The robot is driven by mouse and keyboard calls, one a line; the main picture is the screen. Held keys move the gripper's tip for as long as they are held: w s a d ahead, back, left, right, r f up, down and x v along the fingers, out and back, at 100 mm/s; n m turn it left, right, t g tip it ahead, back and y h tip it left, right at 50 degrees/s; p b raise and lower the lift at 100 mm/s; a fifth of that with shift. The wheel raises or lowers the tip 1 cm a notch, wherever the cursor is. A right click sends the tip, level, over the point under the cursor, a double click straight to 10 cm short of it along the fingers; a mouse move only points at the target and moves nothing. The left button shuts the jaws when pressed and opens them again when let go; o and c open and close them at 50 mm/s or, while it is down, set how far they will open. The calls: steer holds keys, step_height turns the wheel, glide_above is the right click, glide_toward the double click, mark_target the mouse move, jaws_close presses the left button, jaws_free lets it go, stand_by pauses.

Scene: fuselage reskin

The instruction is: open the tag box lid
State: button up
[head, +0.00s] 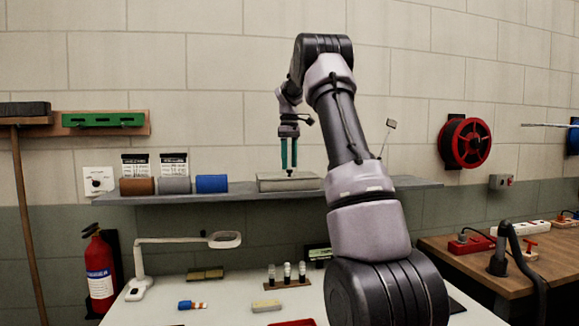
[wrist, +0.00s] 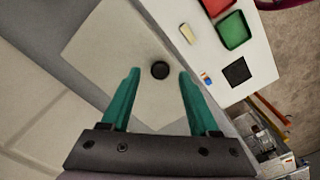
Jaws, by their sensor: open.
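The tag box (head: 289,183) is a flat, pale grey box on the wall shelf, seen in the head view. In the wrist view its lid (wrist: 105,60) is a pale flat panel with a round black knob (wrist: 160,70). The lid looks shut. My gripper (head: 289,168) has teal fingers pointing down just above the lid. In the wrist view my gripper (wrist: 158,74) is open, with the knob between and slightly beyond the fingertips. I cannot tell whether the fingers touch the lid.
The shelf (head: 240,194) also bears brown, grey and blue rolls (head: 174,185) to the left. Below is a white table (head: 230,290) with a lamp (head: 180,241) and small items. The wall is close behind the shelf. A wooden bench (head: 500,280) stands at the right.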

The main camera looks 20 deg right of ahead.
steer(key=shift+f, duration=0.8)
jaws_close()
stand_by(0.9)
